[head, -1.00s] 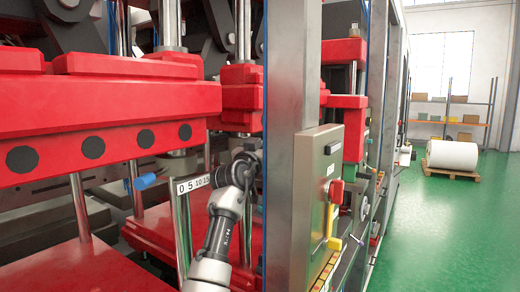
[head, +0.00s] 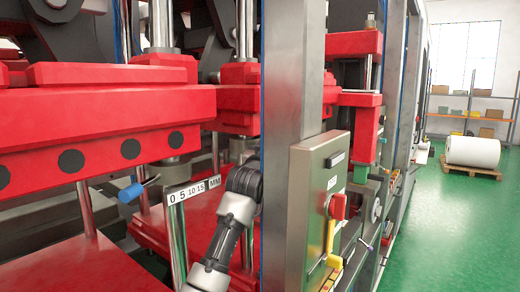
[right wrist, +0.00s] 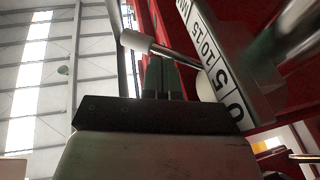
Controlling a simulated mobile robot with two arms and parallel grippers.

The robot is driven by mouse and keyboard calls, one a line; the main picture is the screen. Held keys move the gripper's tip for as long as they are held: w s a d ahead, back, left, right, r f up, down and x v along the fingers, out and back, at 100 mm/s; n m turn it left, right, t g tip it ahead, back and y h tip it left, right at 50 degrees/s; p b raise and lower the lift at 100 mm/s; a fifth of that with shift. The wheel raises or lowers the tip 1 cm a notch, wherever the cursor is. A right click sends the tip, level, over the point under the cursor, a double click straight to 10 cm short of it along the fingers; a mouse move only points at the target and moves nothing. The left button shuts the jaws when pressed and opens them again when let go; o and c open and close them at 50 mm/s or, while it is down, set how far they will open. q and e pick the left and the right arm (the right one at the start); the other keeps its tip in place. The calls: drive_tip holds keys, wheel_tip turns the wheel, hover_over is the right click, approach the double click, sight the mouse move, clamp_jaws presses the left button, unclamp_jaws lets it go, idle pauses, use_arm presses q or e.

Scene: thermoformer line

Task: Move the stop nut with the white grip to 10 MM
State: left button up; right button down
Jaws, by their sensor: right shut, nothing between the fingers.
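A white scale plate (head: 192,190) reads 0, 5, 10, 15 and MM; it also fills the upper right of the right wrist view (right wrist: 212,58), tilted. A white cylindrical grip (right wrist: 136,41) sits at the end of a metal rod (right wrist: 178,53) that runs toward the plate. Another pale rounded part (right wrist: 205,88) shows beside the 5; I cannot tell what it is. My right gripper (right wrist: 165,62) is shut and empty, its tips close to the rod; I cannot tell whether they touch. In the head view its fingers are hidden. The white grip is not visible there. My left gripper is out of view.
A blue grip (head: 130,193) on a thin rod stands left of the plate. Red press beams (head: 100,105) hang above. A steel post (head: 290,100) and a control box (head: 320,190) with a red switch stand close on the right. Green floor (head: 455,225) is open beyond.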

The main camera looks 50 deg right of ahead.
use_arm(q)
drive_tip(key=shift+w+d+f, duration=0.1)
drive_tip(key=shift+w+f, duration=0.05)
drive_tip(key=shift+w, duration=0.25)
use_arm(e)
drive_tip(key=shift+d, duration=0.45)
drive_tip(key=shift+d, duration=0.15)
